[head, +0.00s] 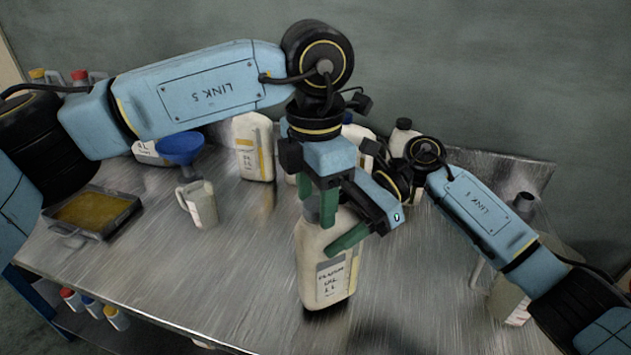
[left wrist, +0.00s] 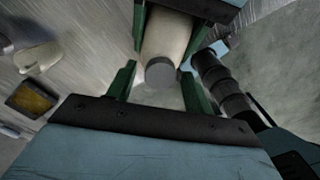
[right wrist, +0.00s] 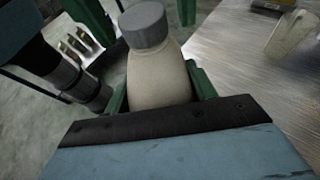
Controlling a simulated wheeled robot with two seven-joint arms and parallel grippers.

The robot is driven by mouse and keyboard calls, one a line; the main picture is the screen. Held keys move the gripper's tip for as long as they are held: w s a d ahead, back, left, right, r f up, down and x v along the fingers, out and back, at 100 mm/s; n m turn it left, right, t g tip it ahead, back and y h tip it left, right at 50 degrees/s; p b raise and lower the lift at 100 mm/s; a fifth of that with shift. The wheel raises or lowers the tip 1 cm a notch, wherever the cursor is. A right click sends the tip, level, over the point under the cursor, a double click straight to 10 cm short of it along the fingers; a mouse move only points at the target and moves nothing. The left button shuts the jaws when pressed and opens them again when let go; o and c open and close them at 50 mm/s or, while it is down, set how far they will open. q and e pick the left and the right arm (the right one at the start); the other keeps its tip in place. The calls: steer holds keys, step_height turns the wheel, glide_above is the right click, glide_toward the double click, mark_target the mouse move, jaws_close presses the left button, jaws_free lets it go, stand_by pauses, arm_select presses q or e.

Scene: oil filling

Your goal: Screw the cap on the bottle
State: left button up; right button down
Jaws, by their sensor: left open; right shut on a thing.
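The cream bottle (head: 325,270) stands upright near the middle of the table, with a printed label facing the front. A grey cap (left wrist: 161,73) sits on its mouth; it also shows in the right wrist view (right wrist: 143,24). How tightly it sits cannot be told. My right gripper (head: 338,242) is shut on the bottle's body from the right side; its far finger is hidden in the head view. My left gripper (head: 318,200) points down from above, open, with its green fingers on either side of the cap and gaps between them and the cap.
A blue funnel (head: 180,148), a cream jug (head: 198,203) and a tray of amber liquid (head: 95,213) are at the left. Another cream container (head: 254,147) stands behind. More bottles stand at the back, partly hidden by my arms. The front table (head: 210,290) is clear.

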arm_select(q)
steer(key=c, duration=1)
steer(key=o, duration=1.1)
steer(key=shift+o, duration=0.2)
step_height(320, 180, up, 12)
